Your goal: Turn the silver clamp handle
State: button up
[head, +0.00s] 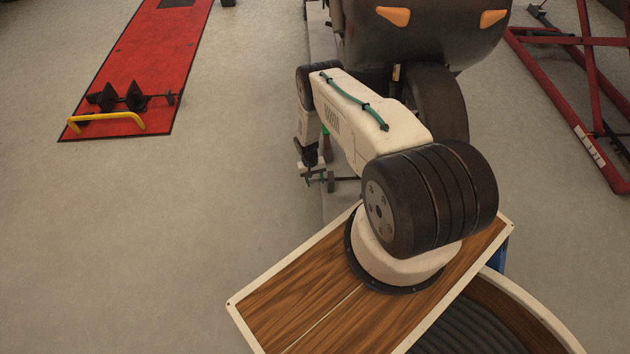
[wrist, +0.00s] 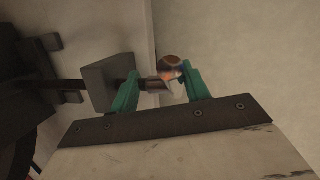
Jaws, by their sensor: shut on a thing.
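In the wrist view, my gripper (wrist: 160,88) has its two teal fingers on either side of the silver clamp handle (wrist: 168,78). The handle is a short shiny piece with an orange glint and a brown rounded end. A dark shaft and a grey block (wrist: 108,84) lie to the left of the fingers. The gripper is shut on the handle; the exact contact is partly hidden by the fingers.
A dark motorcycle (head: 425,40) with orange lamps stands ahead. A red lift platform (head: 150,60) with a yellow bar (head: 105,122) lies at left. A red frame (head: 570,110) stands at right. The grey floor between the left platform and my arm is clear.

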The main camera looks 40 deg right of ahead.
jog(key=shift+w+d+g+y, duration=0.1)
jog(key=shift+w+g+y, duration=0.1)
jog(key=shift+g+y, duration=0.8)
jog(key=shift+r+g, duration=0.1)
jog(key=shift+g, duration=0.4)
jog(key=o, duration=1)
jog(key=shift+c, duration=0.2)
jog(key=v, duration=0.7)
jog(key=shift+w+r, duration=0.2)
jog(key=shift+r, duration=0.1)
